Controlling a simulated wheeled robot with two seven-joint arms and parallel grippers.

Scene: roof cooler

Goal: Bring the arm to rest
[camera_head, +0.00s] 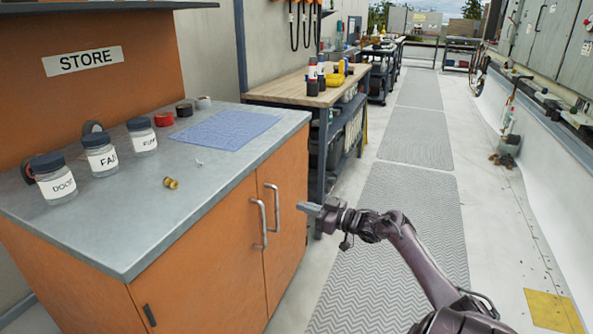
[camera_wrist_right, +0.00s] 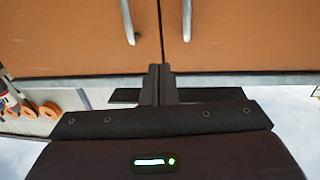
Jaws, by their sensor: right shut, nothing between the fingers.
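My right arm (camera_head: 425,265) reaches in from the lower right in the head view. My right gripper (camera_head: 310,208) is in the air in front of the orange cabinet (camera_head: 210,265), near its door handles. In the right wrist view the fingers of my right gripper (camera_wrist_right: 161,85) are together with nothing between them. The orange doors and their two metal handles fill the top of that view. My left gripper does not show.
On the grey counter (camera_head: 150,240) stand several labelled jars (camera_head: 102,156), a small brass fitting (camera_head: 171,183), tape rolls and a blue cloth (camera_head: 225,130). A wooden workbench (camera_head: 290,90) stands behind. The matted walkway (camera_head: 415,205) is clear.

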